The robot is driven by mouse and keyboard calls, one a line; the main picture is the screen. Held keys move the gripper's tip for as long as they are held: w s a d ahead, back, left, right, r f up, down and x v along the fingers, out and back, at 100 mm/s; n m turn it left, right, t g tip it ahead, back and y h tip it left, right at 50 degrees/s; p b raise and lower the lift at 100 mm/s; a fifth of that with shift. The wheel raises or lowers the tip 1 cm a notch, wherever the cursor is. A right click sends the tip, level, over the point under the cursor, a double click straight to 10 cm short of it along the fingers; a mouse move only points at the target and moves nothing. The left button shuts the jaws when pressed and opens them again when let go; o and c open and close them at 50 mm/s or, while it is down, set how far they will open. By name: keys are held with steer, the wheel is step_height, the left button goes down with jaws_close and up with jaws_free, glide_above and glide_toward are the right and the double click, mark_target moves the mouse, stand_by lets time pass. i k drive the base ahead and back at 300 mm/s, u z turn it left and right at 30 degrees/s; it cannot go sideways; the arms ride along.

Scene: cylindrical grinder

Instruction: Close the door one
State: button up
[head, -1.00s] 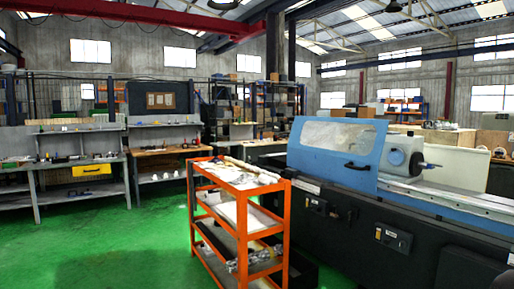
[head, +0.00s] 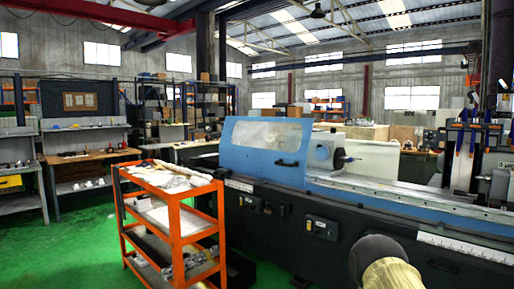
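The blue sliding door (head: 262,142) of the grinder has a clear window (head: 262,133) and a black handle (head: 288,163) low on its right side. It stands over the left part of the grinder (head: 310,225). To its right the blue-grey workhead (head: 322,150) with its spindle is uncovered, and the bed runs on open to the right. No gripper fingers can be made out. A rounded dark and beige shape at the bottom right looks like a link of my arm, well apart from the door.
An orange cart (head: 172,220) with papers and parts stands close in front of the grinder's left end. A control panel (head: 322,228) is on the grinder's dark front. Upright equipment (head: 465,150) stands at the right. Green floor (head: 85,250) is free at the left.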

mark_target(258, 133)
steer(key=u, duration=0.25)
steer(key=i, duration=4.4)
steer(key=u, duration=0.05)
